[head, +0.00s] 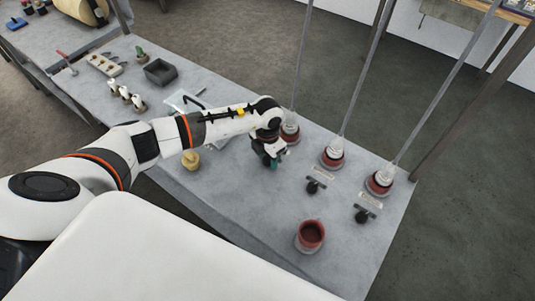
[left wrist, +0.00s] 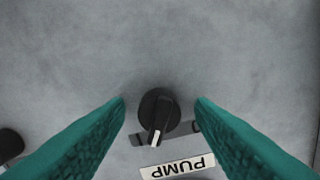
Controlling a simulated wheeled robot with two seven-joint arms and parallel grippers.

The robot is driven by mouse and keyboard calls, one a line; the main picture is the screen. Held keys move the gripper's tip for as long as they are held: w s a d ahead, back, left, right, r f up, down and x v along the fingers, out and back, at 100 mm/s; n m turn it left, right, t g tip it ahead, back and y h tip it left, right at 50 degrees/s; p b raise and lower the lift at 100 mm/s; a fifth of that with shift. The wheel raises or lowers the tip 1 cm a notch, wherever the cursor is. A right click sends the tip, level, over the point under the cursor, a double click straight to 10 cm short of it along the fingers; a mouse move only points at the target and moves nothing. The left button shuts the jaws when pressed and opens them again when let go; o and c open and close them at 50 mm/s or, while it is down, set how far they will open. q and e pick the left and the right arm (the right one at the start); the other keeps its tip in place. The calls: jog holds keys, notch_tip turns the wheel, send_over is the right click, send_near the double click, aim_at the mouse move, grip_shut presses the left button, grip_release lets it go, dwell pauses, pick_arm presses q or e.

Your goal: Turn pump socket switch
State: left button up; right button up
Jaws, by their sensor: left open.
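The pump switch (left wrist: 158,112) is a round black knob with a white-marked pointer, seen from above in the left wrist view. Its pointer aims down and slightly left in that picture. A white label reading PUMP (left wrist: 178,168) appears upside down below it. The teal fingers of my left gripper (left wrist: 160,103) are open, one on each side of the knob, with gaps visible on both sides. In the head view my left gripper (head: 272,160) points down over the grey bench and hides this switch.
Two more black knobs (head: 314,186) (head: 363,215) stand to the right. Behind the row are red-based sockets (head: 332,155) with tall grey rods. A red cup (head: 310,235) stands near the bench's front. A yellow object (head: 191,160) sits left of my gripper. A dark tray (head: 160,72) lies farther left.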

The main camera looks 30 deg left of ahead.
pick_arm(q)
jog(key=c, duration=1)
jog(key=shift+n, duration=0.4)
jog(key=n, duration=0.4)
jog(key=shift+n+b, duration=0.4)
jog(key=n, duration=0.3)
jog(key=shift+w+r+n, duration=0.1)
jog(key=shift+n, duration=1.5)
